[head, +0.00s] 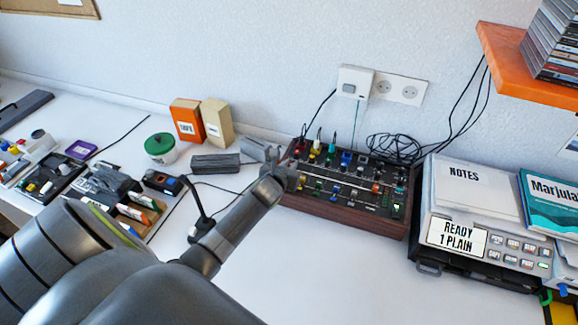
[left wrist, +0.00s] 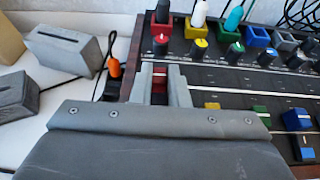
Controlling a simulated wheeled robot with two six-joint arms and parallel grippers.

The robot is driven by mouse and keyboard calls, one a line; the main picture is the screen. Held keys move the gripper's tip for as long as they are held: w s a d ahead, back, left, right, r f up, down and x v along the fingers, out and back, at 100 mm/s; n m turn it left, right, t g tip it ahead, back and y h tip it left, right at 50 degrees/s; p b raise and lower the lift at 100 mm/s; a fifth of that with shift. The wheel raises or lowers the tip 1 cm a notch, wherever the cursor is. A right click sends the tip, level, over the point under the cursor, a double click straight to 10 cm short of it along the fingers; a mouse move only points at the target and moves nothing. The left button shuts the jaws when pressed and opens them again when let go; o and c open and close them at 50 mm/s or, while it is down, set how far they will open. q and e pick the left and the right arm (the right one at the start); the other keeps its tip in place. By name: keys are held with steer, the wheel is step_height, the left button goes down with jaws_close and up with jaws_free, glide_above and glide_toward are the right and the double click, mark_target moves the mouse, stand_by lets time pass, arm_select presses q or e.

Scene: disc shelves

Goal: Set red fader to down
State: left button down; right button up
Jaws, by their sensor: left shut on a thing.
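The mixer (head: 350,205) is a black panel with a wooden front, knobs and a row of coloured faders. My left gripper (head: 277,166) is over its left end. In the left wrist view, my left gripper (left wrist: 160,88) is shut on the red fader (left wrist: 159,78), whose cap shows between the two fingers. The lower part of its slot is hidden by my gripper. The yellow fader (left wrist: 212,106), green fader (left wrist: 260,112) and blue fader (left wrist: 296,120) are to its right, apart from my fingers. My right gripper is in neither view.
Grey box-like things (left wrist: 62,48) stand just left of the mixer. A red knob (left wrist: 161,42) and cable plugs rise behind the fader. A printer-like device (head: 480,240) stands right of the mixer. The white table in front of the mixer is clear.

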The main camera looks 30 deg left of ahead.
arm_select(q)
steer(key=s+p, duration=0.2)
steer(key=s, duration=0.1)
steer(key=shift+d+r+p, duration=0.15)
steer(key=shift+d+p, duration=0.2)
steer(key=shift+s+d, duration=0.1)
steer(key=shift+s, duration=0.3)
steer(key=c, duration=1.4)
jaws_free()
